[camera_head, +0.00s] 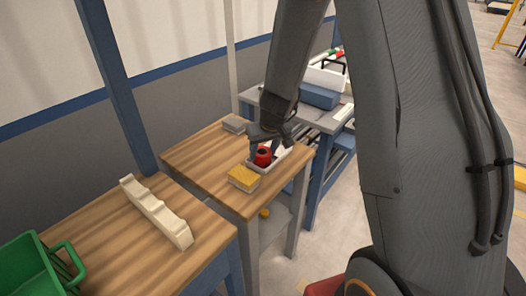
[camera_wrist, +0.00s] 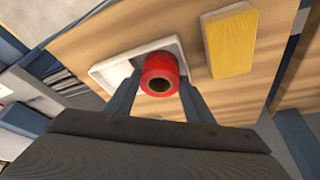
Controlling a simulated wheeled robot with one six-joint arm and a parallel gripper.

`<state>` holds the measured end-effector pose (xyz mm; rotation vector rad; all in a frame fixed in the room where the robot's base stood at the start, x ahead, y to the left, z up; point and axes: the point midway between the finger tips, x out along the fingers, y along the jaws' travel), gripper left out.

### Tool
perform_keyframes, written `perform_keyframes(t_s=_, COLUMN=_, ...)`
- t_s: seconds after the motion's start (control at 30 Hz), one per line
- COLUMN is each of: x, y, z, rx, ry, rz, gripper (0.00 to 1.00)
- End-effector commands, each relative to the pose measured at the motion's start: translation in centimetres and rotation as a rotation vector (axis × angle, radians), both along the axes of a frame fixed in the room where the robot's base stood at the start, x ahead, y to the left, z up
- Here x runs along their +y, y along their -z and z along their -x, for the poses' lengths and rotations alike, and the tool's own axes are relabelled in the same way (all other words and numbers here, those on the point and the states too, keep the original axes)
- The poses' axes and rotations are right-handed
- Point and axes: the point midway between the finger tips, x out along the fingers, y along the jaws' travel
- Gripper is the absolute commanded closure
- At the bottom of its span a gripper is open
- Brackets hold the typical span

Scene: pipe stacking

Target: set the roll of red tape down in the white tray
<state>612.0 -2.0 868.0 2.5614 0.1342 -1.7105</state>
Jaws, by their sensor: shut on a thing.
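The roll of red tape (camera_head: 263,157) is between the fingers of my gripper (camera_head: 262,150), which is shut on it. In the wrist view the red tape (camera_wrist: 160,74) shows its dark round core, with a finger of my gripper (camera_wrist: 160,92) on each side. The white tray (camera_head: 282,158) lies on the wooden table under the roll. In the wrist view the white tray (camera_wrist: 108,72) is behind the roll and partly hidden by it. I cannot tell whether the roll touches the tray floor.
A yellow block (camera_head: 244,178), also in the wrist view (camera_wrist: 231,40), lies beside the tray. A grey block (camera_head: 235,124) lies at the table's back. A cream notched rack (camera_head: 156,211) and a green crate (camera_head: 30,268) are on the nearer table. Bare wood lies left of the tray.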

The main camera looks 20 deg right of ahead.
Motion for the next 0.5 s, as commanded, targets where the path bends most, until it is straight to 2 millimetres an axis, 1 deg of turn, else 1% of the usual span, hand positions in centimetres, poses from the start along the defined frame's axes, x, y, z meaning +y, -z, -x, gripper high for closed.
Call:
perform_keyframes(t_s=0.03, x=-0.01, y=0.14, z=-0.03, rx=0.000, ry=0.000, rz=0.000, gripper=0.51)
perform_keyframes(t_s=0.13, x=-0.01, y=0.06, z=-0.01, rx=0.000, ry=0.000, rz=0.000, gripper=0.34)
perform_keyframes(t_s=0.5, x=-0.01, y=-0.11, z=0.02, rx=0.000, ry=0.000, rz=0.000, gripper=0.33)
